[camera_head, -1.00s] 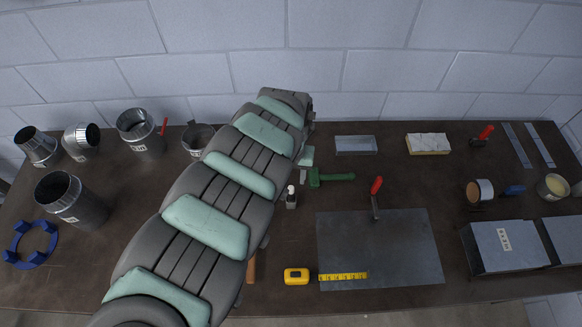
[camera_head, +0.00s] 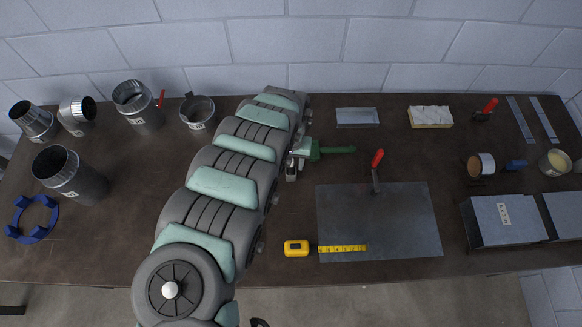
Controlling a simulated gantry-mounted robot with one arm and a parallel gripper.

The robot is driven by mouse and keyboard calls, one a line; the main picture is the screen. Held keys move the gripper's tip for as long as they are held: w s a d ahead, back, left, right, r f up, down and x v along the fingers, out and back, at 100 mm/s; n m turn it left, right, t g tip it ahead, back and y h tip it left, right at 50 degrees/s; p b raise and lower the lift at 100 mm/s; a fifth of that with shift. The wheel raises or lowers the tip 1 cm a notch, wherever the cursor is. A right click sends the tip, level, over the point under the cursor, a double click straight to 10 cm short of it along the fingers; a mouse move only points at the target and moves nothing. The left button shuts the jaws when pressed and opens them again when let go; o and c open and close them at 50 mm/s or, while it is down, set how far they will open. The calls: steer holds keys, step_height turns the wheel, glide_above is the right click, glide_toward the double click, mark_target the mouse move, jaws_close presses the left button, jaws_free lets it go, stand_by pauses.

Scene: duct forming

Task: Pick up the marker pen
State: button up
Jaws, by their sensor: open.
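I cannot make out the marker pen for certain in the head view; my arm covers part of the bench. My gripper (camera_head: 300,150) is small and partly hidden at the far end of my arm, near the middle of the bench. It is open, and I see nothing held in it. A small dark and pale upright item (camera_head: 291,172) stands just below it, partly covered; I cannot tell what it is. A green tool (camera_head: 335,150) lies just right of my gripper; I cannot tell whether they touch.
A metal sheet (camera_head: 335,215) lies right of centre with a red-handled tool (camera_head: 376,172) on it. A yellow tape measure (camera_head: 296,248) is at its left. Metal ducts (camera_head: 85,185) and a blue ring (camera_head: 40,235) stand left. Grey boxes (camera_head: 485,240) are at the right front.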

steer(key=shift+f, duration=0.45)
steer(key=shift+c, duration=0.4)
jaws_close()
